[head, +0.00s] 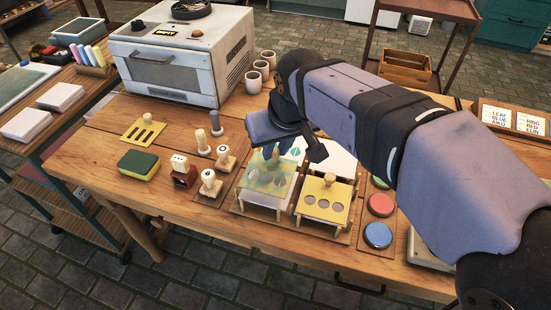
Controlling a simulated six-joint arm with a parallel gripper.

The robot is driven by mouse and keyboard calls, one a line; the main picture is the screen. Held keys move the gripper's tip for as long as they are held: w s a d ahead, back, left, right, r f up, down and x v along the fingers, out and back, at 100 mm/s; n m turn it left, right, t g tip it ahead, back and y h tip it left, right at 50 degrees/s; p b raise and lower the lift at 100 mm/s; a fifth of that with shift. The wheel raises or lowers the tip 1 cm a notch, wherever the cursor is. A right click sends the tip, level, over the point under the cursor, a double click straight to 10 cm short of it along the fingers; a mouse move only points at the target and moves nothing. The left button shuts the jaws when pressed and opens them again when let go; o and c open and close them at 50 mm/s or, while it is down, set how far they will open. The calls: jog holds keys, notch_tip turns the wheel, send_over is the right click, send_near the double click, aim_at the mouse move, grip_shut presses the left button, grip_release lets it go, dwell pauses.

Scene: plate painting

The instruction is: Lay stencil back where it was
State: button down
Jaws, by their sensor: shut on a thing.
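My gripper (272,147) is above the left wooden stand (241,207). It is shut on what looks like the knob of a yellow-green stencil (262,180), but the arm and fingers partly hide the grip. This stencil is over the left stand; I cannot tell whether it touches it. A yellow stencil (312,211) with three round holes and a knob lies on the right stand. Another yellow stencil (144,132) with dark slots lies at the left of the table, away from my gripper.
A green-yellow sponge (138,163) and several stamps (211,185) stand left of the stands. Paint pads, one red (380,205) and one blue (377,236), are at right. An oven (180,60) and cups (253,82) stand behind. Bare table (95,165) shows at left.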

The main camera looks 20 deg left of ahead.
aim_at(276, 158)
jog(key=shift+f, duration=1.75)
jog(key=shift+f+b, duration=0.1)
jog(key=shift+b, duration=0.2)
jog(key=shift+f, duration=0.15)
jog(key=c, duration=1.6)
grip_release()
jog(key=shift+r, duration=0.65)
jog(key=p+v, duration=0.1)
jog(key=v, duration=1)
jog(key=shift+s+d+r+p, duration=0.1)
jog(key=shift+d+p, duration=0.05)
jog(key=shift+p, duration=0.2)
